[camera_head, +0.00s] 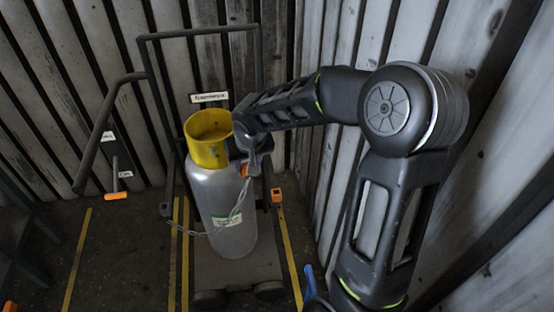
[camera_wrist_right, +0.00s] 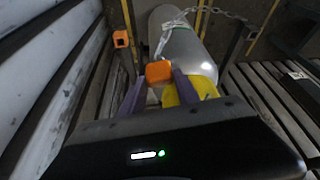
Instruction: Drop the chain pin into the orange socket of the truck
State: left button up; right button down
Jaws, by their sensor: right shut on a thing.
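The chain pin shows as an orange block (camera_wrist_right: 158,72) between the purple fingers of my right gripper (camera_wrist_right: 160,90) in the wrist view. My right gripper (camera_head: 247,163) is shut on it beside the upper right side of the grey gas cylinder (camera_head: 228,215). A metal chain (camera_head: 238,205) hangs from the pin across the front of the cylinder. The orange socket (camera_head: 277,195) sits on the truck's right upright, right of and below the gripper; it also shows in the wrist view (camera_wrist_right: 121,39), apart from the pin. The pin's lower end is hard to make out. My left gripper is out of view.
The cylinder has a yellow collar (camera_head: 207,138) close to my gripper and stands on the dark truck (camera_head: 225,276). The truck's handle frame (camera_head: 150,75) rises behind. Corrugated walls stand close behind and right. Yellow lines (camera_head: 78,260) mark the floor.

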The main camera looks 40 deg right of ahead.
jog(key=s+d+f+m, duration=0.1)
jog(key=s+d+m, duration=0.1)
jog(key=d, duration=0.6)
jog(key=shift+s+h+b, duration=0.25)
jog(key=shift+h+b, duration=0.05)
jog(key=shift+h, duration=0.1)
jog(key=shift+f, duration=0.25)
jog(key=shift+f+b, duration=3.65)
jog(key=shift+f, duration=0.95)
jog(key=shift+f, duration=0.15)
jog(key=c, duration=0.8)
grip_release()
